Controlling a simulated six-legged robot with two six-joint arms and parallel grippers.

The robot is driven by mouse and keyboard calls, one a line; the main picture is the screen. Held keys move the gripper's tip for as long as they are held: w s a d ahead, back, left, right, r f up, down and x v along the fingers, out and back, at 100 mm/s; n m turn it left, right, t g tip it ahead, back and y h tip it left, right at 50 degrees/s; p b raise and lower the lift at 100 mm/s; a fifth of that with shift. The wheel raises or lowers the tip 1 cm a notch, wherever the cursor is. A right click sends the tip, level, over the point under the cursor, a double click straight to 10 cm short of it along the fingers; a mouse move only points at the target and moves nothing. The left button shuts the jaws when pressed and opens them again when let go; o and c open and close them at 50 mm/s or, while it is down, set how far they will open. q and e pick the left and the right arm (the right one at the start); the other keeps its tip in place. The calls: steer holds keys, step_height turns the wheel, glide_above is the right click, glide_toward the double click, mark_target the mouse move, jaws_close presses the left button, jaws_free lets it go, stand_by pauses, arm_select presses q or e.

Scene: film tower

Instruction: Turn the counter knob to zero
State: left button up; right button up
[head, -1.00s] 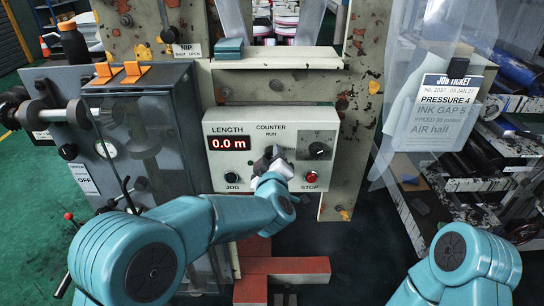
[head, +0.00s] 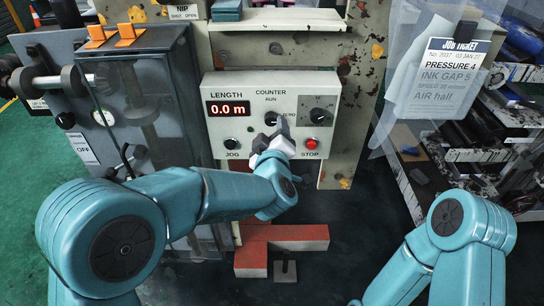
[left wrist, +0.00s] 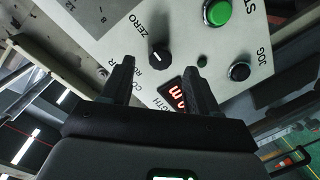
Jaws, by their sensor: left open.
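The counter knob (head: 270,118) is a small black dial on the cream control panel (head: 328,84), right of the red display reading 0.0 m (head: 228,108). RUN is printed above it and ZERO to its right. In the left wrist view the knob (left wrist: 158,53) has a white pointer line and sits beyond the fingertips, between them in the picture. My left gripper (head: 279,130) is open, just below the knob, and partly covers the panel there. No contact with the knob shows. My right gripper is out of view; only my right arm shows at lower right.
The panel also carries a larger dial (head: 319,116), a black JOG button (head: 231,142) and a red STOP button (head: 311,144). The left wrist view shows a green button (left wrist: 217,12). A hanging job ticket (head: 442,85) is at right, red blocks (head: 290,238) below.

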arm_select(q)
steer(key=s+r+b, duration=0.1)
steer(key=s, duration=1)
steer(key=shift+s, duration=0.3)
steer(key=shift+r, duration=0.1)
